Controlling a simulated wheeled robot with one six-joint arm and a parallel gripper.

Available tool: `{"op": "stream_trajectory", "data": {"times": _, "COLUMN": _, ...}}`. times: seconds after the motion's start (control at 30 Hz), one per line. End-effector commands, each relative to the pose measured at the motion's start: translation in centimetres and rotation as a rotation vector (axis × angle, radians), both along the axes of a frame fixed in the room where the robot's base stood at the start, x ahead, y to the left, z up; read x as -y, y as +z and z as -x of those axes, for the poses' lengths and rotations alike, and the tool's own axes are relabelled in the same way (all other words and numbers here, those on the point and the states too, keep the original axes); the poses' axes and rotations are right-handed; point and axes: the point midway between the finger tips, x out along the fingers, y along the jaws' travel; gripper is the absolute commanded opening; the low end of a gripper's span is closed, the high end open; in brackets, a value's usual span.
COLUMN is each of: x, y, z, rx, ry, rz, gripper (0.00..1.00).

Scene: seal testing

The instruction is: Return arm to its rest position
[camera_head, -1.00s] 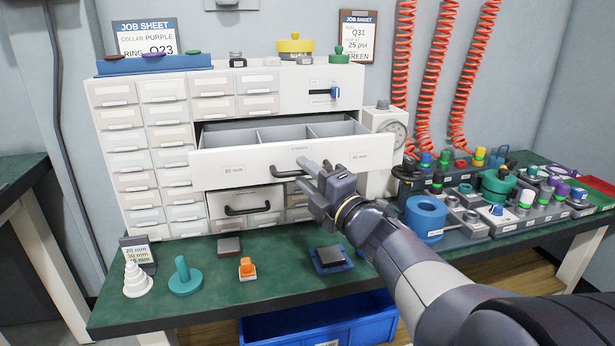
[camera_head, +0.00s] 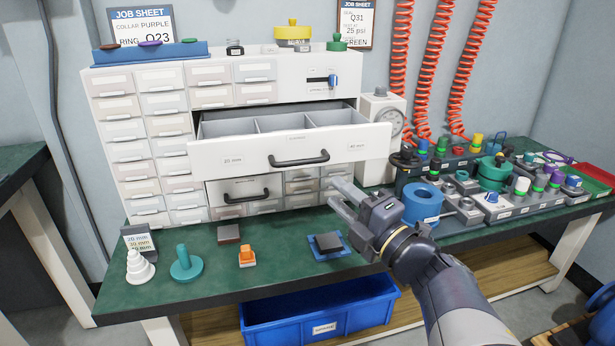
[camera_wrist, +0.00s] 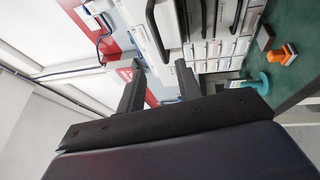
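My gripper (camera_head: 346,198) is in front of the drawer cabinet, to the lower right of the open drawer's handle and apart from it. In the head view its fingers point up and left, with a gap between them. The wrist view also shows my gripper (camera_wrist: 158,82) with its two dark fingers apart and nothing between them. The wide top drawer (camera_head: 230,160) is pulled out, and its divided compartments look empty. Its black handle (camera_head: 298,160) is free of my fingers. My arm comes in from the lower right.
A blue pad with a dark block (camera_head: 329,245) lies below my fingers. An orange stamp-like piece (camera_head: 247,256), a teal peg (camera_head: 185,266) and a white stepped cone (camera_head: 139,267) stand on the green bench. A blue ring (camera_head: 422,204) and several fittings crowd the right. A blue bin (camera_head: 320,312) is beneath.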

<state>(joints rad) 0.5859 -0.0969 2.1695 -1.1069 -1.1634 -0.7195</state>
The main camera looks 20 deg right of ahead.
Motion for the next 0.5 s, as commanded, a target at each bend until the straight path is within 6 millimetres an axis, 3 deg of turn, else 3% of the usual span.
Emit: {"op": "stream_trajectory", "data": {"times": 0.5, "x": -0.09, "y": -0.03, "z": -0.12, "rx": 0.0, "ry": 0.002, "rz": 0.0, "gripper": 0.33}}
